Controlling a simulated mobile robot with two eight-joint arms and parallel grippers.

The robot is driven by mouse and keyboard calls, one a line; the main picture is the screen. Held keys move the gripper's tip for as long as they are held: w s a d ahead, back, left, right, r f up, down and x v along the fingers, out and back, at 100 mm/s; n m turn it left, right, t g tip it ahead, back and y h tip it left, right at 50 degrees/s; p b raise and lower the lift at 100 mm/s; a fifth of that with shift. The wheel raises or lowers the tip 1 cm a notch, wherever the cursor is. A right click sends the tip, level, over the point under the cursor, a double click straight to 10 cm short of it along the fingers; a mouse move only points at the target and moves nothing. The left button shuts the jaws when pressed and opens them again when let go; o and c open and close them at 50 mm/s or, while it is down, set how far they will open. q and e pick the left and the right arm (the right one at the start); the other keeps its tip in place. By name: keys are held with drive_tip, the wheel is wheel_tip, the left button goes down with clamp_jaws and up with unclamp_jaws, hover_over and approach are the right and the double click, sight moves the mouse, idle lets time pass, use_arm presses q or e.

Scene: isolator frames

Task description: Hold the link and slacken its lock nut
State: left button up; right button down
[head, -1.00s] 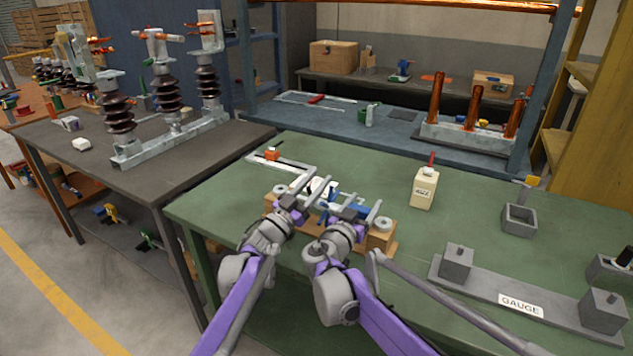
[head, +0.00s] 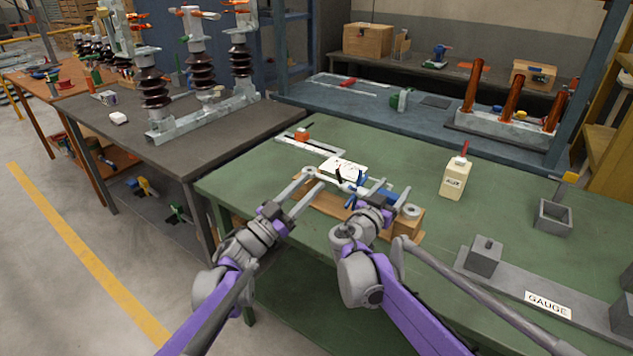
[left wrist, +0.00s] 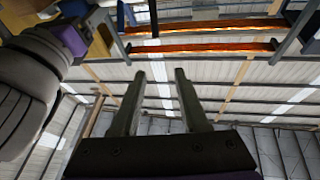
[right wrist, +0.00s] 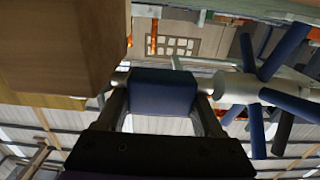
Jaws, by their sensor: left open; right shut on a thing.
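The link, a pale rod, lies across a wooden stand (head: 412,222) on the green bench. My right gripper (head: 384,193) is shut on its blue sleeve (right wrist: 162,92), which sits between the fingers in the right wrist view. Beside the sleeve, a pale hub carries several blue handles (right wrist: 285,55) and a dark one; this seems to be the lock nut. My left gripper (head: 313,179) is open at the left end of the stand. Its fingers also show apart and empty in the left wrist view (left wrist: 160,75). The fingers and arms partly hide the link.
A white card (head: 345,168) stands behind the link. A cream bottle (head: 456,178) with a red top, a grey open box (head: 553,216) and a gauge plate (head: 510,285) stand to the right. The bench's front left is clear.

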sight(340, 178)
use_arm(q)
drive_tip(key=shift+c, duration=0.2)
drive_tip(key=shift+w, duration=0.2)
drive_tip(key=c, duration=0.5)
drive_tip(key=w+n+g+h, duration=0.1)
drive_tip(key=w+n+g, duration=0.1)
drive_tip(key=w+n+g+h, duration=0.1)
drive_tip(key=shift+w+a+f+n+g+h, duration=0.3)
drive_tip(key=shift+w+a+g, duration=0.05)
drive_tip(key=shift+w+g, duration=0.05)
clamp_jaws()
wheel_tip(340, 178, down, 3)
drive_tip(key=w+a+n+g+h, duration=0.2)
drive_tip(key=a+n+g, duration=0.1)
drive_tip(key=n+g, duration=0.35)
drive_tip(key=x, duration=1)
drive_tip(key=shift+d+f, duration=0.15)
drive_tip(key=shift+f, duration=0.2)
